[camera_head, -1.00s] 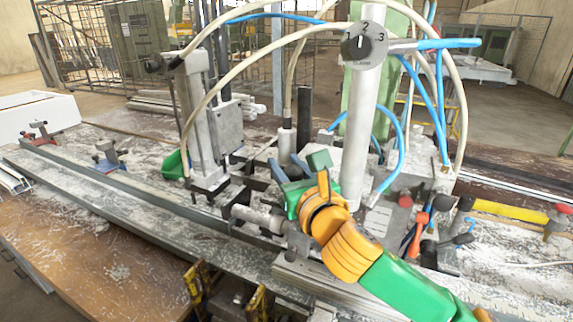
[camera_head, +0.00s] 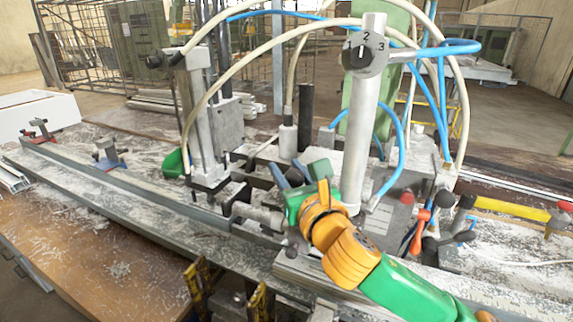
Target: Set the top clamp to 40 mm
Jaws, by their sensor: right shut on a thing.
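My right gripper (camera_head: 287,173) reaches in from the lower right on a green and orange arm. Its blue-grey fingers point up and to the left among the clamp parts, between two upright posts. It is shut on a clamp part that its hand largely hides. Beside it on the right stands a pale clamp post (camera_head: 358,140). A round grey dial (camera_head: 364,54) marked 2 and 3 sits near its top, with a blue-sleeved lever (camera_head: 445,48) pointing right. I cannot read a millimetre scale. My left gripper is not in view.
A second clamp post (camera_head: 200,115) stands to the left. Pale and blue hoses arch over both posts. Red-knobbed levers (camera_head: 420,216) and a yellow bar (camera_head: 505,208) lie to the right. A long metal rail (camera_head: 120,200) crosses the dusty bench.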

